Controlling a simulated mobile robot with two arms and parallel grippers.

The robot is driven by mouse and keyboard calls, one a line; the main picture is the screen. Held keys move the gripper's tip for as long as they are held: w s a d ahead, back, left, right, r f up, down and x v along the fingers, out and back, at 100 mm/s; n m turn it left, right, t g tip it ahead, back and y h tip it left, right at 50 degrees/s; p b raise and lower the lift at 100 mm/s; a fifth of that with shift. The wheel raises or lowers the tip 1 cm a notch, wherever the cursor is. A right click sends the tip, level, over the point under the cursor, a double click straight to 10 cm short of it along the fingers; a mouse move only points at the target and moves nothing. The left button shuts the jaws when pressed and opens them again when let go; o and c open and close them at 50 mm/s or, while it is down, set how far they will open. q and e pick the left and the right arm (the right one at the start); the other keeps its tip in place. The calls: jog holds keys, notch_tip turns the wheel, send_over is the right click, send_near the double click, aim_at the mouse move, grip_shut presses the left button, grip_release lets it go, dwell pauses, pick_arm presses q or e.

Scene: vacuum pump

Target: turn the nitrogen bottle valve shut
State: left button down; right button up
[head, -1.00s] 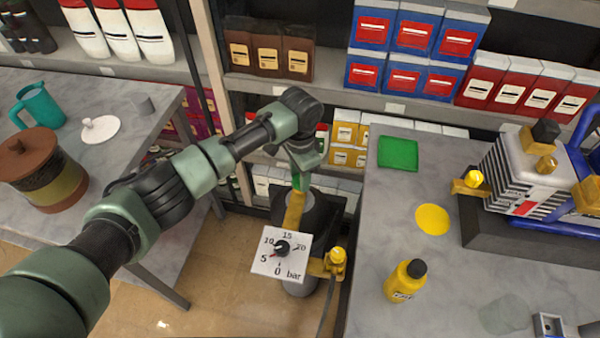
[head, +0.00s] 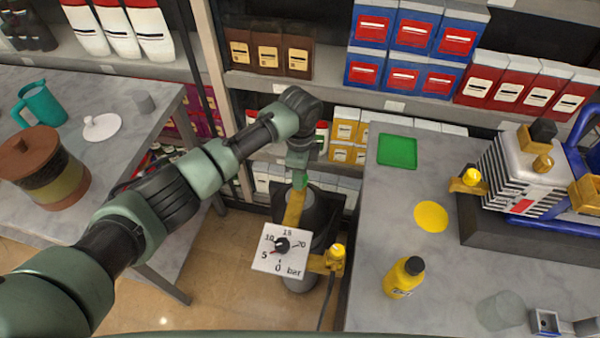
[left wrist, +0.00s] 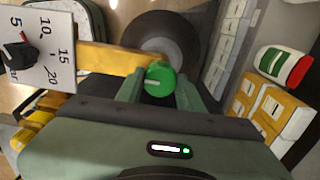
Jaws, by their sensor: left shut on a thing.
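The nitrogen bottle (head: 318,212) is a dark cylinder standing on the floor between the two tables. Its green valve knob (left wrist: 159,79) has a pale mark line and sits at the end of a brass-yellow bar (head: 294,209). My left gripper (left wrist: 145,86) is shut on the green knob, one finger on each side of it. In the head view my left gripper (head: 299,178) comes down on the knob from above and mostly hides it. A white pressure gauge (head: 281,250) marked in bar hangs in front, its red-tipped needle near 5. My right gripper is not in view.
A yellow-capped brass fitting (head: 334,257) with a hose sits right of the gauge. The right table (head: 385,222) carries a yellow bottle (head: 404,277) and a pump (head: 522,172). The left table (head: 115,165) holds a pot and mug. Stocked shelves stand close behind.

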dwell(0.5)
pick_arm(q)
jog(key=c, duration=0.9)
grip_release()
jog(key=shift+r+b, duration=0.8)
jog(key=shift+r, duration=3.15)
